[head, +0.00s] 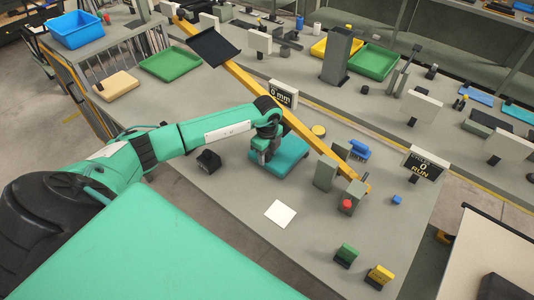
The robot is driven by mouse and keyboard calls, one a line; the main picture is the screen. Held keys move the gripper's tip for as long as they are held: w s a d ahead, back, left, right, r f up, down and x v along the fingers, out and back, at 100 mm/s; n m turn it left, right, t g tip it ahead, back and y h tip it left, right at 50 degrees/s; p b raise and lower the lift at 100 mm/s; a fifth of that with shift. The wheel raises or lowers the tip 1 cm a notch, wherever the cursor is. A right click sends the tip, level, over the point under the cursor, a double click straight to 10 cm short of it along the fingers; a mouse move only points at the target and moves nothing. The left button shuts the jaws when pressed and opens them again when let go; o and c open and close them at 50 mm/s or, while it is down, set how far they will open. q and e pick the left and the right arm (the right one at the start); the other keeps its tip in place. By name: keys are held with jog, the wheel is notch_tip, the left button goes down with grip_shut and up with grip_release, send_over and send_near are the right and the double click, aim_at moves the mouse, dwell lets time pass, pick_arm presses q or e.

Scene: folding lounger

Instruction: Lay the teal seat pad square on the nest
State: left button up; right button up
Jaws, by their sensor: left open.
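The teal seat pad (290,160) lies on the grey bench in the middle of the head view, beneath the hand of my left arm. My left gripper (264,154) is open and points down at the pad's left part. The hand hides some of the pad, and I cannot tell whether the fingers touch it. I cannot make out the nest separately; whether it lies under the pad does not show. My right gripper is not in view.
A long yellow rail (245,80) crosses the bench just behind the pad, with grey blocks (326,173) at its near end. A white square (280,214) lies in front. A black box (208,161) stands left. A dark tilted panel (213,47) is farther back.

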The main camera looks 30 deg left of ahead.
pick_arm(q)
jog(key=shift+r+b, duration=0.3)
jog(key=shift+r, duration=0.15)
notch_tip(320, 180, up, 11)
jog(key=b, duration=0.3)
jog(key=shift+r, duration=0.15)
